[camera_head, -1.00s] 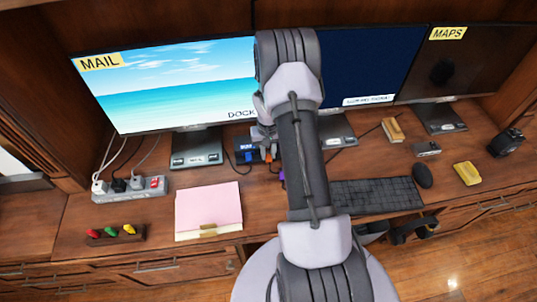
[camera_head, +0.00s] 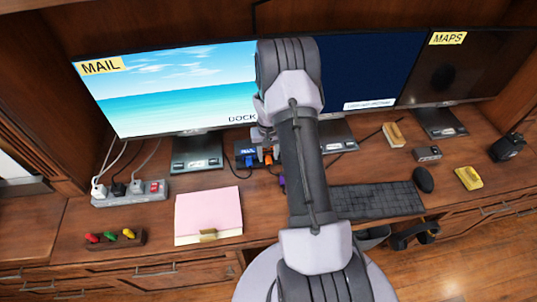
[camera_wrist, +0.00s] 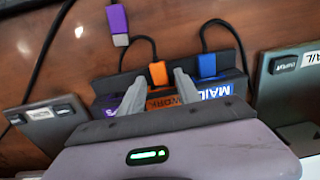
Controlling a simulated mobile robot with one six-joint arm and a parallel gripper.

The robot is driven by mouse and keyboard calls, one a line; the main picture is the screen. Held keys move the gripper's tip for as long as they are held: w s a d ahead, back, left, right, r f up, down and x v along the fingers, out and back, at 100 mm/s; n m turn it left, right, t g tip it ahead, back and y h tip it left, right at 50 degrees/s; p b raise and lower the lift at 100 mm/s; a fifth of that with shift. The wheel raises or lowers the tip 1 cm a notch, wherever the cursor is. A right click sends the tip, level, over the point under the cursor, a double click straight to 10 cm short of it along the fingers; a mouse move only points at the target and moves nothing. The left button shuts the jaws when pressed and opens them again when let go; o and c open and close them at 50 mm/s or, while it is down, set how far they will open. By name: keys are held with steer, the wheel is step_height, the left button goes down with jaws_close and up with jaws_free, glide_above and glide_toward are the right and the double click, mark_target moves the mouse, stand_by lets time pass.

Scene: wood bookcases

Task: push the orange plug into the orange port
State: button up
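The dark dock (camera_wrist: 228,80) has labelled ports in a row, with a blue MAIL label and an orange WORK label. The orange plug (camera_wrist: 158,73), on a black cable, stands at the orange port (camera_wrist: 162,102); whether it is fully seated I cannot tell. My gripper (camera_wrist: 160,80) is open, with one finger on each side of the orange plug and apparent gaps beside it. In the head view the orange plug (camera_head: 268,158) shows beside my arm, which hides part of the dock (camera_head: 244,150).
A blue plug (camera_wrist: 207,65) stands at the blue port. A loose purple plug (camera_wrist: 118,22) lies on the desk. Monitor stands (camera_wrist: 45,118) flank the dock. A keyboard (camera_head: 375,198), pink folder (camera_head: 208,212) and power strip (camera_head: 130,193) lie farther off.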

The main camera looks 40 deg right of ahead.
mark_target(268, 158)
step_height(268, 158, up, 17)
steer(key=p, duration=0.4)
steer(key=shift+r+p, duration=0.2)
steer(key=shift+p, duration=0.15)
